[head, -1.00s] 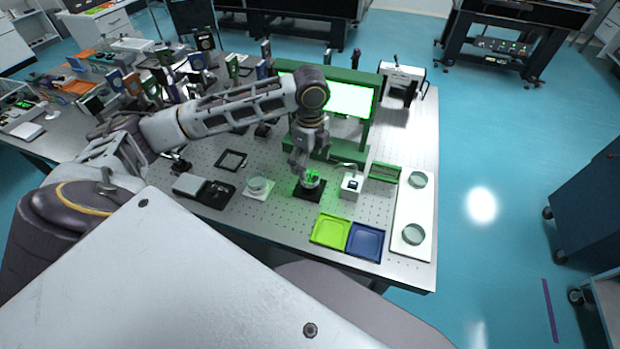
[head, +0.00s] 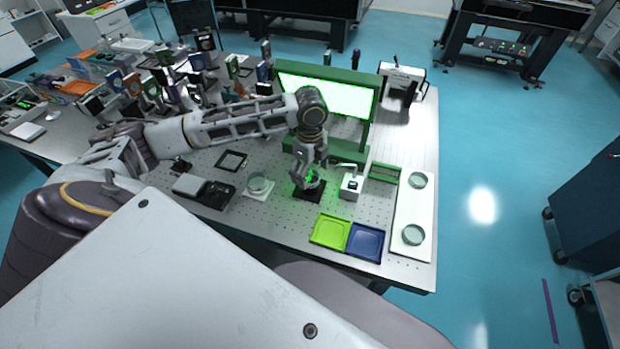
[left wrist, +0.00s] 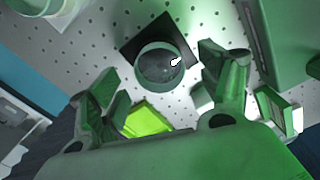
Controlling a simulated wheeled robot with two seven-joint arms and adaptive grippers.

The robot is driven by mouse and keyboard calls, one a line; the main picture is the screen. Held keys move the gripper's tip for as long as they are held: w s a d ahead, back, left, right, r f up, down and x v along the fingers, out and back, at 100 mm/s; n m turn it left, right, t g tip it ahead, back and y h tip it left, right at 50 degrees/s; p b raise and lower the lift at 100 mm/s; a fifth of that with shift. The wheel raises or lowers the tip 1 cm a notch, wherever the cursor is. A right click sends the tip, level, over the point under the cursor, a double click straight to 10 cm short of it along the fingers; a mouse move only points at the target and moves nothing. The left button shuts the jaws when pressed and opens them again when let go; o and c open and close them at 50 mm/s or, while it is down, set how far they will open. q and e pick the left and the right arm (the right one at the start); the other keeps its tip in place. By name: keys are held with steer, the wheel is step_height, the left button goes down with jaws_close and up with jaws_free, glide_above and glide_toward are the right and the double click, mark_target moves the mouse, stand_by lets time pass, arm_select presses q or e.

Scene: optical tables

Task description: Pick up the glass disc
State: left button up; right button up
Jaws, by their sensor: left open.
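A round glass disc (left wrist: 161,66) with a shiny rim sits on a black square pad (left wrist: 135,52) in the left wrist view. In the head view the black pad (head: 300,193) is near the table's middle, and my gripper mostly hides the disc there. My left gripper (head: 309,180) is open just above the pad. In the left wrist view its fingers (left wrist: 158,76) stand apart on either side of the disc, with nothing held. I cannot tell whether they touch it. My right gripper is not in view.
A small white device (head: 351,187) stands close right of the pad. Yellow-green (head: 330,231) and blue (head: 366,242) trays lie in front. Another glass dish (head: 258,184) is to the left; two more lie on a white board (head: 411,208). A green-framed bright screen (head: 345,97) stands behind.

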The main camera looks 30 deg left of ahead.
arm_select(q)
steer(key=shift+f, duration=0.95)
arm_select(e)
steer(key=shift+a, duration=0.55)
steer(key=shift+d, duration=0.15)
